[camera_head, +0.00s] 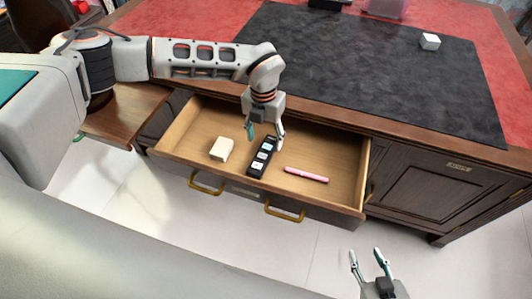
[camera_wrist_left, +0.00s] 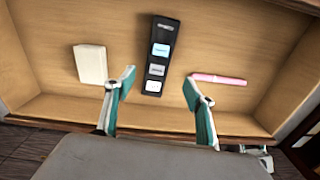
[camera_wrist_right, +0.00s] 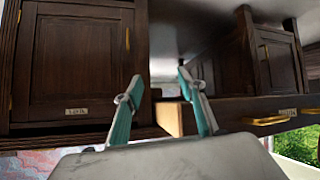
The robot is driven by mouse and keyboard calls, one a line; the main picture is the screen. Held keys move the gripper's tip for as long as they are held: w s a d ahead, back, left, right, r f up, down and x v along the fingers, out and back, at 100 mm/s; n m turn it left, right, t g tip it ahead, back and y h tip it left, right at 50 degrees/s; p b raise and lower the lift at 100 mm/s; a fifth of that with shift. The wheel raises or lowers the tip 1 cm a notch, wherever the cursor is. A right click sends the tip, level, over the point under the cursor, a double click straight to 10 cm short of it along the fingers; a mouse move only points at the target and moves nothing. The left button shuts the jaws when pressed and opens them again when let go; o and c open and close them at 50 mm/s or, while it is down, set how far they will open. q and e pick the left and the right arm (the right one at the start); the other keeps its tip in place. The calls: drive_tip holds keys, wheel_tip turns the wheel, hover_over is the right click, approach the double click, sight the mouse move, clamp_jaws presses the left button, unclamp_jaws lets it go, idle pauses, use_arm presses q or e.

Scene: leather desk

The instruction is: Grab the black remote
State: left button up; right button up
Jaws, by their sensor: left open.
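The black remote (camera_head: 262,157) lies in the open wooden drawer, between a cream block and a pink pen; it has pale button patches. In the left wrist view the remote (camera_wrist_left: 157,60) lies ahead of and between the fingers. My left gripper (camera_head: 265,133) is open and empty, pointing down over the drawer at the remote's far end. It also shows in the left wrist view (camera_wrist_left: 158,97). My right gripper (camera_head: 368,262) is open and empty, in front of the desk and away from the drawer; it also shows in the right wrist view (camera_wrist_right: 160,90).
The drawer (camera_head: 340,190) has raised walls around the cream block (camera_head: 221,149) and the pink pen (camera_head: 306,175). A white cube (camera_head: 429,41) sits on the black desk mat (camera_head: 350,70). The desktop edge overhangs behind the drawer.

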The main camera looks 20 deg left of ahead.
sight(264, 154)
use_arm(q)
drive_tip(key=shift+w+a+f, duration=0.1)
drive_tip(key=shift+a+f, duration=0.15)
drive_tip(key=shift+f, duration=0.05)
wheel_tip(264, 154, down, 7)
drive_tip(key=shift+w+d+r+b, duration=0.1)
drive_tip(key=shift+b, duration=0.4)
drive_tip(key=c, duration=1.3)
